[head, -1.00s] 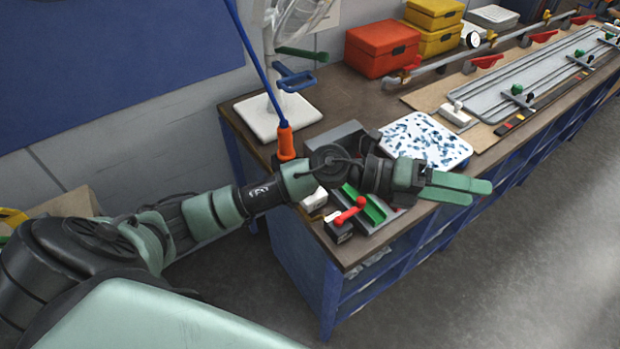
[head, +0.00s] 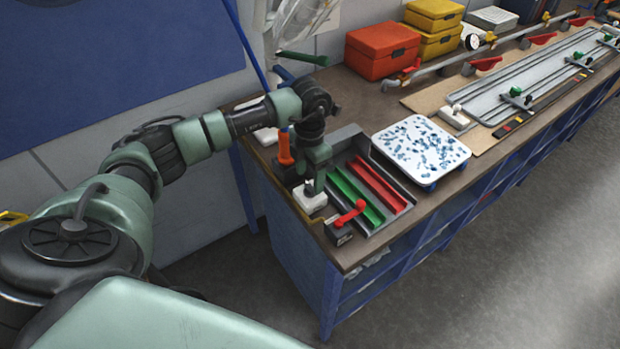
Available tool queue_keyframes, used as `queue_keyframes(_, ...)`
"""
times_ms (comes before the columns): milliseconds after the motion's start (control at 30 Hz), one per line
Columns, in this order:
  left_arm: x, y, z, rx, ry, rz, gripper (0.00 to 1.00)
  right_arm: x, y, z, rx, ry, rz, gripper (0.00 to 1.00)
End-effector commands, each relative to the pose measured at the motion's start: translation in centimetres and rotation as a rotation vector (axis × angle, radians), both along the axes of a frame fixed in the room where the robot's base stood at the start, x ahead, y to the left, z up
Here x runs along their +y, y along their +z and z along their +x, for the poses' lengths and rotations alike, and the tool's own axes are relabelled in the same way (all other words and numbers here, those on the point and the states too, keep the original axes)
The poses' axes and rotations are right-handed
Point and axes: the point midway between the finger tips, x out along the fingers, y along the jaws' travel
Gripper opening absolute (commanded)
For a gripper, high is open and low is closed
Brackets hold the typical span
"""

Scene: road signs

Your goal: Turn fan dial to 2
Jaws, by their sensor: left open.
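My left gripper (head: 314,184) points down at the front left of the bench. It is open, and its green fingers are at or just above a small white box (head: 310,201) with a dark part on top. Whether they touch it I cannot tell. This box may carry the fan dial; no numbers are readable. The white fan stands at the back left. Its cage (head: 302,14) is cut by the top edge, and my left arm hides most of its base (head: 266,136). My right gripper is not in view.
Close by are a black box with a red lever (head: 348,214), a tray with green and red channels (head: 384,186) and an orange-handled tool (head: 285,150). A speckled white plate (head: 420,149) lies to the right. The wooden bench (head: 365,112) ends at its front edge.

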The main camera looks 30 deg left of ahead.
Motion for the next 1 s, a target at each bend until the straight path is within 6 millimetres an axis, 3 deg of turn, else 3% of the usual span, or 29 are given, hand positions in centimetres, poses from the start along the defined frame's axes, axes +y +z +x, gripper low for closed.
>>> queue_keyframes(233,-0.1,-2.5,0.0,0.000,-0.001,-0.002,0.60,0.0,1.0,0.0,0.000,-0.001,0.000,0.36)
queue_keyframes(533,-0.1,-2.9,0.0,-0.001,-0.001,-0.003,0.60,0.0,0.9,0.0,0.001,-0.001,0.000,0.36)
queue_keyframes(700,-0.1,-2.9,0.0,-0.001,-0.001,-0.003,0.13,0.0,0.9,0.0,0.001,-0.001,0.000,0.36)
queue_keyframes(767,-0.1,-2.9,0.0,-0.002,-0.001,-0.003,0.00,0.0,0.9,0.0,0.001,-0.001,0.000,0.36)
queue_keyframes(1000,-0.1,-2.9,0.1,-0.003,-0.019,-0.002,0.00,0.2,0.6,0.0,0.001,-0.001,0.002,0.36)
